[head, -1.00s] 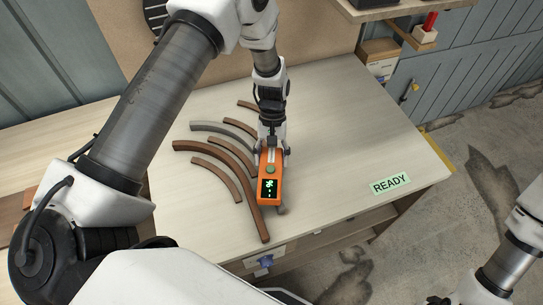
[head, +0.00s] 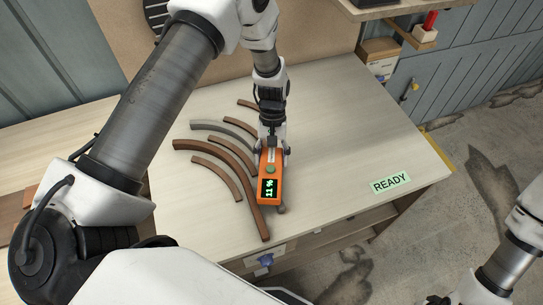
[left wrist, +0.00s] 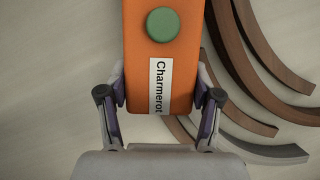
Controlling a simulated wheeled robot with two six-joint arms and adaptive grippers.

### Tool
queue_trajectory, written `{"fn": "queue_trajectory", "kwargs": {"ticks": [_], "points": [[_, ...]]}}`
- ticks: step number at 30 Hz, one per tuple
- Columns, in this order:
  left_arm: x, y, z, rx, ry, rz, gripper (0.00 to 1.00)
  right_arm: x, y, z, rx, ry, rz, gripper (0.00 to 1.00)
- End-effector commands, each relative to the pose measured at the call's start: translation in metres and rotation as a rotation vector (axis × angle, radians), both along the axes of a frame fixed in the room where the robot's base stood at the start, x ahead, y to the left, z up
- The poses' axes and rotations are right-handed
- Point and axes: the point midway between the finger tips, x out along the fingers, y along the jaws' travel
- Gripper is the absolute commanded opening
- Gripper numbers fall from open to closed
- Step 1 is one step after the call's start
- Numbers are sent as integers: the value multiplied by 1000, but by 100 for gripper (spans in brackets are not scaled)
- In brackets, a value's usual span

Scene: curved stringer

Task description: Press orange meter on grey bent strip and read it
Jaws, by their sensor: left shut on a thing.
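My left gripper (head: 272,152) is shut on the orange meter (head: 263,203) and points down over the bench. The meter has a green button and a dark screen (head: 268,188) with green characters that look like "11 %". The grey bent strip (head: 222,128) shows to the left of the gripper; its middle is hidden behind the gripper and meter, and a greyish end shows by the meter's lower right. Contact between meter and strip cannot be made out. In the left wrist view the meter (left wrist: 180,70) sits between the fingers, with the grey strip (left wrist: 275,153) at lower right. My right gripper is out of view.
Several brown curved strips (head: 215,152) lie left of and around the meter on the pale bench (head: 340,130). A green "READY" label (head: 390,183) lies at the bench's right. The bench's right half is otherwise clear.

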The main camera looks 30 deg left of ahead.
Motion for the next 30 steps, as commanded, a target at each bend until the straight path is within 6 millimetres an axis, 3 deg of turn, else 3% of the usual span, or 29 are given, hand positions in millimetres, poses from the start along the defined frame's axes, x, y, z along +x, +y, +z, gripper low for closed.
{"fn": "queue_trajectory", "kwargs": {"ticks": [10, 30], "points": [[-1, 0, 2, 0, 1, 0, 29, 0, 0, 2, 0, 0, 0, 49], [-1, 0, 67, 0, 1, 0, 29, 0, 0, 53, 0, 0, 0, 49]]}}
